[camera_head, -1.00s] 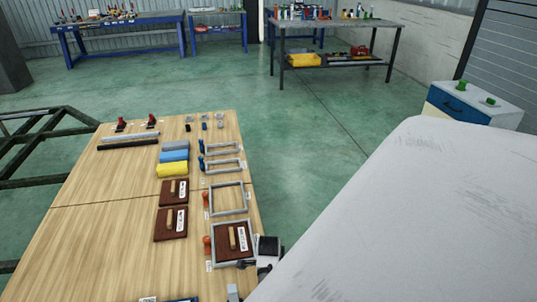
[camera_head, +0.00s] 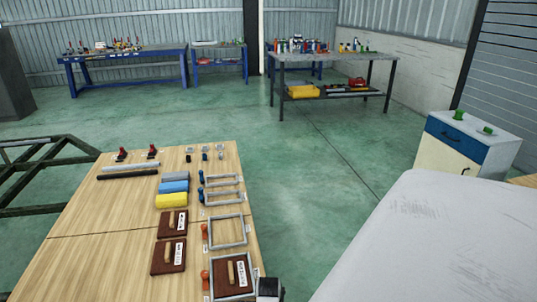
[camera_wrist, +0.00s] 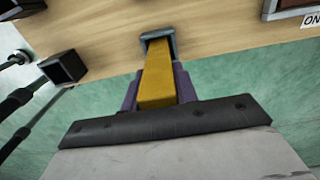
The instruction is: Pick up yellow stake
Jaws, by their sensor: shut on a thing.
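The yellow stake (camera_wrist: 157,75) is a flat-sided bar in the middle of the wrist view. Its far end meets a grey square bracket (camera_wrist: 158,38) at the edge of the wooden deck; I cannot tell how deep it sits in it. My gripper (camera_wrist: 158,92) has purple-grey fingers on both sides of the stake and is shut on it. The near end of the stake is hidden behind the dark gripper bar. In the head view I cannot make out the stake or the gripper fingers.
The wooden deck (camera_head: 100,262) carries brown boards (camera_head: 169,256), grey frames (camera_head: 227,231) and coloured blocks (camera_head: 171,200). A black square tube (camera_wrist: 64,67) and dark rods are left of the stake. A blue-white cabinet (camera_head: 455,140) stands right. The green floor between deck and workbenches is clear.

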